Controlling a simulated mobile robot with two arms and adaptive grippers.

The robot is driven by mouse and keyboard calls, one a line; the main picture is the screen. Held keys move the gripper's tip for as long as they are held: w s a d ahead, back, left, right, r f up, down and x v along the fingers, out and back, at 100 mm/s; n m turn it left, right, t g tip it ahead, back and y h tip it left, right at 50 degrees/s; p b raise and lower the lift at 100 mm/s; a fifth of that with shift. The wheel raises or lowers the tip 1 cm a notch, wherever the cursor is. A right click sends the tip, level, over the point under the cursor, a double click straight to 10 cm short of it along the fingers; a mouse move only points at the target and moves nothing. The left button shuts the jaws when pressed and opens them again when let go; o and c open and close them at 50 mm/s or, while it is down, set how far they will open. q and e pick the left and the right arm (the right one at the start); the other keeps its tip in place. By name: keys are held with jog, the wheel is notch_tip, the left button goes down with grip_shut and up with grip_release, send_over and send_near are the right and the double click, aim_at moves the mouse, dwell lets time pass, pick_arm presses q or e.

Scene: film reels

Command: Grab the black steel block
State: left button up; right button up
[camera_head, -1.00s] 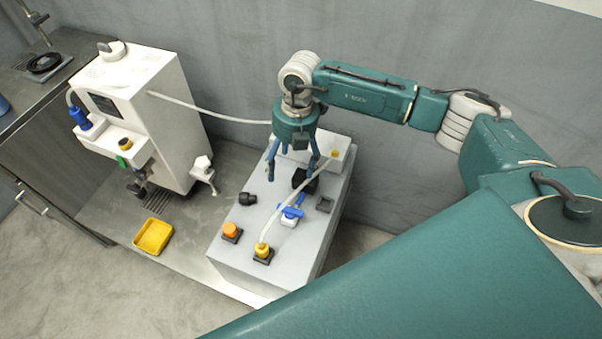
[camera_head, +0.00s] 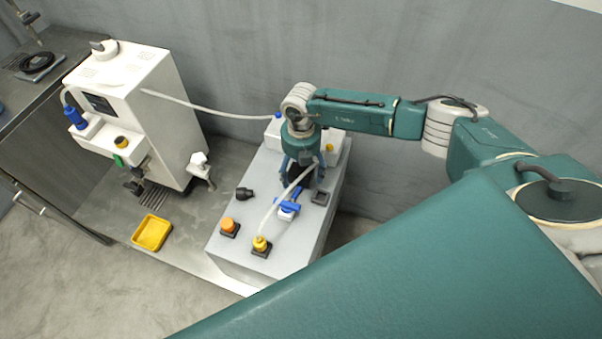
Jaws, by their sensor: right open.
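My right gripper (camera_head: 302,178) is open and points down over the grey box-shaped bench. Its blue fingers stand to the left and right of a black block (camera_head: 297,174), which I take to be the black steel block. The palm and fingers hide part of the block. I cannot tell whether the fingers touch it. My left gripper is not in view.
The grey bench (camera_head: 225,252) carries a blue-handled valve (camera_head: 288,207), an orange button (camera_head: 228,225), a yellow-capped fitting (camera_head: 260,244) with a pale hose, a black knob (camera_head: 243,194) and a small dark square piece (camera_head: 320,197). A white machine (camera_head: 160,115) and yellow tray (camera_head: 152,232) stand left.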

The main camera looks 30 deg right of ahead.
jog(key=shift+f, duration=0.1)
jog(key=shift+c, duration=0.6)
jog(key=c, duration=1.7)
grip_shut()
jog(key=shift+w+a, duration=0.1)
jog(key=shift+w, duration=0.1)
jog(key=shift+r, duration=0.2)
